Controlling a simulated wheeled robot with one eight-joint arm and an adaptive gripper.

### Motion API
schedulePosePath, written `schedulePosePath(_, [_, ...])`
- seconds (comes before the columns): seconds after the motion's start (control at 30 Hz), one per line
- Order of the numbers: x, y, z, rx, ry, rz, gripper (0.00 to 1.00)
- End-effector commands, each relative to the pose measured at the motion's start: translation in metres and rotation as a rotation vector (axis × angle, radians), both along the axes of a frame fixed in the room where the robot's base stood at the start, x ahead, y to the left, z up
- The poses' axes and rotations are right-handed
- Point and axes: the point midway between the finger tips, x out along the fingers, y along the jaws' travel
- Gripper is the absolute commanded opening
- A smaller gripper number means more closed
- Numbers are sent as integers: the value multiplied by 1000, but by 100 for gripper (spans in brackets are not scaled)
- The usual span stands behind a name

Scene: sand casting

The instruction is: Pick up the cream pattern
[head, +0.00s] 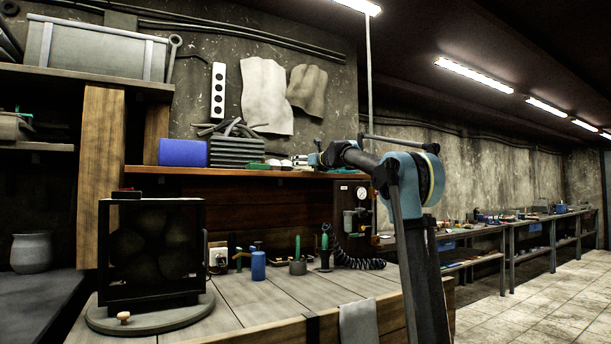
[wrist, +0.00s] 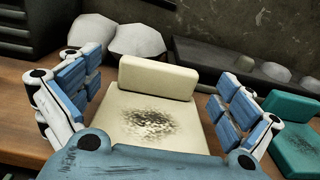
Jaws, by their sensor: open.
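The cream pattern (wrist: 160,80) is in the middle of the wrist view. It has a flat base with a dark smudge and a raised rounded block along its far edge. My gripper (wrist: 155,88) is open, with one blue-padded finger to the left of the pattern and one to the right. Gaps show between the pads and the raised block. The near part of the pattern is hidden behind my gripper's body. In the head view my gripper (head: 318,159) is at the upper wooden shelf, too small to make out its fingers.
A teal piece (wrist: 292,148) lies to the right of the right finger. Pale rounded lumps (wrist: 135,40) and a long dark tray (wrist: 215,60) are behind the pattern. In the head view, a blue box (head: 183,152) stands farther left on the wooden shelf (head: 225,170).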

Motion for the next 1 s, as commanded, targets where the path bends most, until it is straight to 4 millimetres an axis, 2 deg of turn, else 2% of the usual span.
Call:
schedulePosePath(0.23, [19,12,1,0,0,0,98])
schedulePosePath(0.57, [22,15,1,0,0,0,98])
schedulePosePath(0.67, [22,16,1,0,0,1,80])
schedulePosePath(0.8, [22,16,1,0,0,1,48])
schedulePosePath(1.0, [22,16,1,0,0,1,46])
